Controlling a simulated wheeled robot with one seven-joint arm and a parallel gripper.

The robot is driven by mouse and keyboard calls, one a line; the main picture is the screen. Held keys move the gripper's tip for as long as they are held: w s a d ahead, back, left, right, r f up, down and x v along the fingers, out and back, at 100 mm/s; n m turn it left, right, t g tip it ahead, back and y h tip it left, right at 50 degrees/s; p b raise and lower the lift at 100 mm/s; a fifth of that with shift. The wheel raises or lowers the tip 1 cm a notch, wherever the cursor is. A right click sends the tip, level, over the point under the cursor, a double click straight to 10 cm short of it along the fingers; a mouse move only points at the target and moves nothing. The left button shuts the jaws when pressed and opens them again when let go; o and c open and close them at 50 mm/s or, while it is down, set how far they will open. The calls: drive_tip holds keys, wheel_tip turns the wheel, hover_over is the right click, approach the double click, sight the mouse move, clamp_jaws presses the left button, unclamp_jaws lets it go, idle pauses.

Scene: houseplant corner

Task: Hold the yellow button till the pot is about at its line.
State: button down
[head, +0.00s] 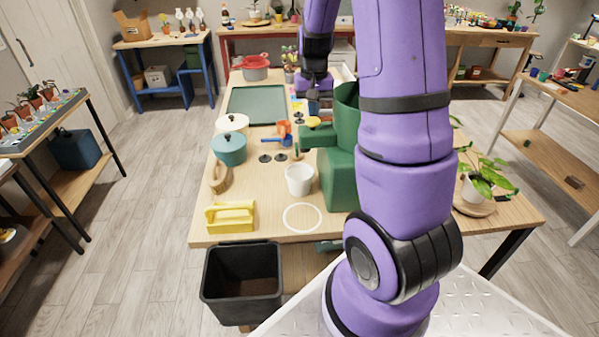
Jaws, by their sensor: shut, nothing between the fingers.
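A green dispenser (341,178) stands on the table, partly hidden behind my arm. Its arm-like spout reaches left. A small yellow piece, seemingly the yellow button (313,121), shows at the spout's far side. My gripper (313,108) points down just above or behind it, shut and empty; I cannot tell whether it touches. A white pot (299,181) stands upright on the table in front of the spout. Its fill level and any line inside cannot be made out.
A white ring (302,217) marks the bare table front. A yellow caddy (231,217), teal pot (229,149) and wooden brush (220,178) stand left. A black bin (242,281) is below the front edge. A leafy plant (483,178) stands right.

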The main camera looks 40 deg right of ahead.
drive_tip(key=shift+f, duration=1.35)
drive_tip(key=shift+r, duration=0.1)
idle(4.0)
drive_tip(key=shift+r, duration=2.45)
drive_tip(key=shift+a+r, duration=0.1)
drive_tip(key=shift+a, duration=0.05)
drive_tip(key=s+a+r+n+t, duration=0.1)
drive_tip(key=s+a+r+n, duration=0.1)
drive_tip(key=s+a+r, duration=0.35)
drive_tip(key=s+a+r+n+t, duration=0.2)
drive_tip(key=a+r, duration=0.5)
drive_tip(key=a, duration=0.2)
drive_tip(key=s+a+r+n+t, duration=0.1)
drive_tip(key=s+a+r, duration=0.1)
drive_tip(key=s+a, duration=0.2)
drive_tip(key=s+a+r+n+t, duration=0.1)
drive_tip(key=s+a, duration=0.3)
drive_tip(key=s, duration=0.4)
drive_tip(key=shift+s+a+r+n, duration=0.4)
drive_tip(key=shift+r+n, duration=0.3)
drive_tip(key=shift+r, duration=0.1)
